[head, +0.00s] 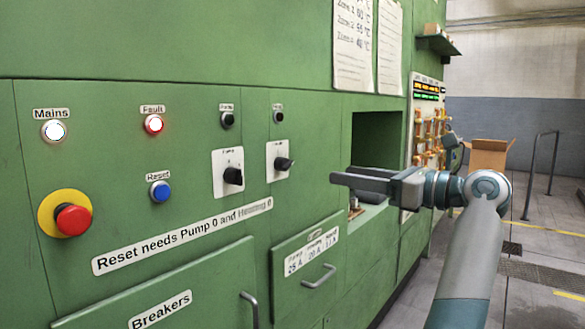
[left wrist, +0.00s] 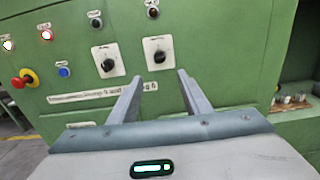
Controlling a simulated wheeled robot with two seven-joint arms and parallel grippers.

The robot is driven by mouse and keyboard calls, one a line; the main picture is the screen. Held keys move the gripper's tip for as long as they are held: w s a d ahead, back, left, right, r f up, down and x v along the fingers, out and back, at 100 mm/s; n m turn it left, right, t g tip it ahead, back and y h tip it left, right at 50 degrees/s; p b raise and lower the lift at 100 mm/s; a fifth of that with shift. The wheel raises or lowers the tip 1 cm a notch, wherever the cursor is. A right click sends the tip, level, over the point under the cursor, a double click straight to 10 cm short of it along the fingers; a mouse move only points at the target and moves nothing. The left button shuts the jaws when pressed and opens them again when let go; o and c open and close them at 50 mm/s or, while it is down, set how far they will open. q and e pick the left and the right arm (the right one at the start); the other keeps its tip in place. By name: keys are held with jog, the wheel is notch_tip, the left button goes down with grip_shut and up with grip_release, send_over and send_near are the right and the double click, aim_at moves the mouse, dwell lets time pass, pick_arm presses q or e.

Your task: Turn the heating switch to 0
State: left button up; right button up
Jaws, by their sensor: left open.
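The heating switch (head: 284,163) is a black rotary knob on a white plate, the right one of two alike on the green panel. Its knob seems to stick out to the right in the head view; its small lettering is too blurred to read. It also shows in the left wrist view (left wrist: 159,57), just beyond the fingertips. The pump switch (head: 233,175) is to its left. My left gripper (head: 340,180) is open and empty, to the right of the heating switch in the head view and apart from it. My right gripper is not in view.
A red emergency button (head: 74,220), a blue reset button (head: 160,191) and a lit red fault lamp (head: 154,124) are on the left. A drawer handle (head: 319,277) sticks out below. An open recess (head: 376,140) lies behind my gripper. A cardboard box (head: 489,157) stands farther back.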

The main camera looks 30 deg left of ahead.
aim_at(290, 166)
pick_arm(q)
jog(key=a, duration=1)
jog(key=w+a, duration=0.1)
jog(key=a, duration=0.4)
jog(key=shift+w+a, duration=0.1)
jog(key=shift+a, duration=0.15)
jog(key=c, duration=1)
